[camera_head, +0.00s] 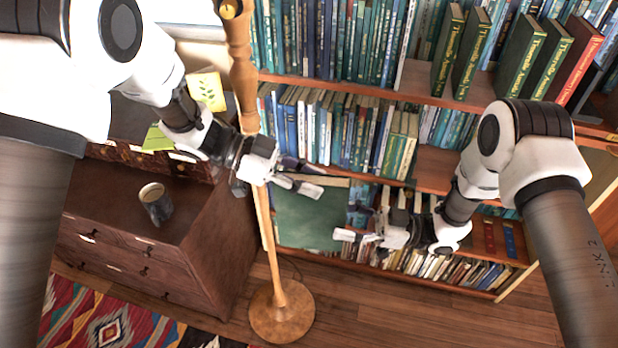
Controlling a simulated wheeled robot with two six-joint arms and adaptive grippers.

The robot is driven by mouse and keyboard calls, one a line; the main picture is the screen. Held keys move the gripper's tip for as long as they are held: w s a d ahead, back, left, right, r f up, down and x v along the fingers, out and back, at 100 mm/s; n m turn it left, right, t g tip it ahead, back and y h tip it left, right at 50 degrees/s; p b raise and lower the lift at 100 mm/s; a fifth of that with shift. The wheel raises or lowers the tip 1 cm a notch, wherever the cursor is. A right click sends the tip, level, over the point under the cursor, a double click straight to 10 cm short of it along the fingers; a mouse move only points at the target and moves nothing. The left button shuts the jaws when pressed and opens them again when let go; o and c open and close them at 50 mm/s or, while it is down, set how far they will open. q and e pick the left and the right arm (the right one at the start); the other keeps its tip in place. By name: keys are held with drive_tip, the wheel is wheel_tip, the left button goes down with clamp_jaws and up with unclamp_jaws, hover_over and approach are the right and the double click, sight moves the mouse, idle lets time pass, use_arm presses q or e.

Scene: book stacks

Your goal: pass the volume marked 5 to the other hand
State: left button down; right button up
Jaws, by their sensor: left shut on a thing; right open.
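A large green book (305,222) hangs in front of the lower shelves, its flat cover facing me. No number can be read on it. My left gripper (312,178) is shut on the book at its upper edge. My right gripper (347,238) is open, near the book's lower right side. I cannot tell whether its fingers touch the book or are just beside it.
A wooden lamp stand (262,215) rises close to my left gripper. A brown dresser (215,230) with a mug (155,203) stands to the left. Bookshelves (435,168) full of books fill the back. Bare wooden floor (400,315) lies below.

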drive_tip(key=d+f, duration=0.2)
drive_tip(key=d, duration=0.9)
drive_tip(key=w+d+f+m+t+h, duration=0.1)
drive_tip(key=w+f+m+t+h, duration=0.3)
drive_tip(key=f+m+t+h, duration=0.35)
drive_tip(key=s+d+f+m+h, duration=0.3)
drive_tip(key=s+f+m+h, duration=0.25)
drive_tip(key=f, duration=0.35)
drive_tip(key=s+d+f+m+g+h, duration=0.1)
drive_tip(key=s+d+m+g+h, duration=0.1)
drive_tip(key=s, duration=0.9)
drive_tip(key=s+d+f+m+g+h, duration=0.1)
drive_tip(key=s+g+h, duration=0.3)
drive_tip(key=s, duration=0.7)
drive_tip(key=shift+s+d+f+m+g+h, duration=0.4)
drive_tip(key=shift+d+m+g, duration=0.4)
drive_tip(key=shift+g, duration=0.45)
drive_tip(key=shift+w+a, duration=0.1)
